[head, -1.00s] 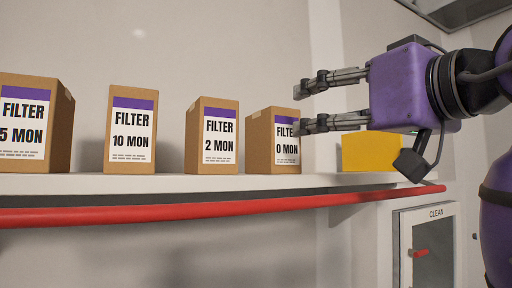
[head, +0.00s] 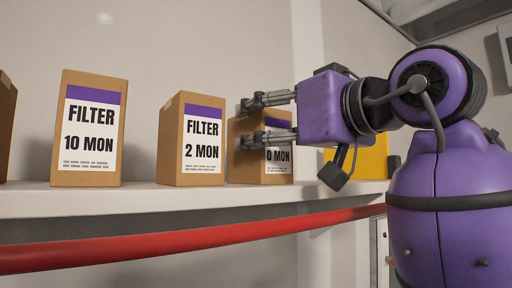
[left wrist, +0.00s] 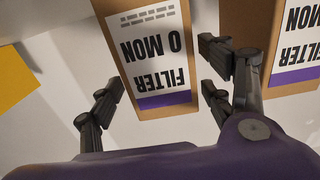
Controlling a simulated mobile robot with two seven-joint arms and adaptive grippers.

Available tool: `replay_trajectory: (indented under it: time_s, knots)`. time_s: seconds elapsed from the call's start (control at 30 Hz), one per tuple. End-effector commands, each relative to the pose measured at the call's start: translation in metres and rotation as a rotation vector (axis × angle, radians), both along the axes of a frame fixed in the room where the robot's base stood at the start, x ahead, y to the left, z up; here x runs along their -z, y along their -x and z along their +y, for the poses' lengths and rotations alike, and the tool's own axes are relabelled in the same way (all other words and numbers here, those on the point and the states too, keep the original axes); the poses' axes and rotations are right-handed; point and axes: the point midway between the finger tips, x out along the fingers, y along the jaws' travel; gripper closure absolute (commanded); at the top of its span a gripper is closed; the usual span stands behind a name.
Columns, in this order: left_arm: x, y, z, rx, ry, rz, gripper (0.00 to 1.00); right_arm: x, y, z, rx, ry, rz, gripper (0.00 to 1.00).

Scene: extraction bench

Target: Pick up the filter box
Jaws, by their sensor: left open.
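Several cardboard filter boxes with purple-banded white labels stand upright on a shelf (head: 330,196). The rightmost, marked 0 MON (head: 277,170), is partly hidden behind my left gripper (head: 244,122), whose open fingers point left across its face. In the left wrist view the 0 MON box (left wrist: 151,60) appears upside down, ahead of my left gripper (left wrist: 160,80) and between its spread fingers. I see no grip on it. The 2 MON box (head: 192,165) is just left of it and also shows at the right of the left wrist view (left wrist: 297,50). My right gripper is out of view.
The 10 MON box (head: 90,178) stands farther left, and another box (head: 5,130) is cut off at the edge. A yellow box (head: 372,158) is on the right, partly behind my arm. A red rail (head: 190,243) runs along below the shelf.

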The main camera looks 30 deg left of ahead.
Motion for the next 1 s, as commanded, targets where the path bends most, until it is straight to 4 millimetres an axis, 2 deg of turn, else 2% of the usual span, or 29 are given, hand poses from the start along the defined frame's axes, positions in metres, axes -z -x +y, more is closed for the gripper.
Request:
replay_trajectory:
  time_s: [0.1,0.2,0.47,0.87,1.0]
  knots:
    - [-0.005,-0.001,0.020,-0.004,0.001,-0.007,0.27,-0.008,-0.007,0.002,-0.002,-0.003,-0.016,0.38]
    - [-0.004,-0.008,0.032,-0.003,0.000,-0.005,0.27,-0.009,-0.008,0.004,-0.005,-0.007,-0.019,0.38]
    - [-0.002,-0.012,0.035,-0.001,-0.001,-0.001,0.27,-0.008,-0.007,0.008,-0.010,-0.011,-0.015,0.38]
    - [-0.002,-0.012,0.035,-0.001,-0.001,-0.001,0.80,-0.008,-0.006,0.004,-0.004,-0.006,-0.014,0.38]
    - [-0.002,-0.012,0.035,-0.001,-0.001,-0.003,0.82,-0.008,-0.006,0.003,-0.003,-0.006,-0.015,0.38]
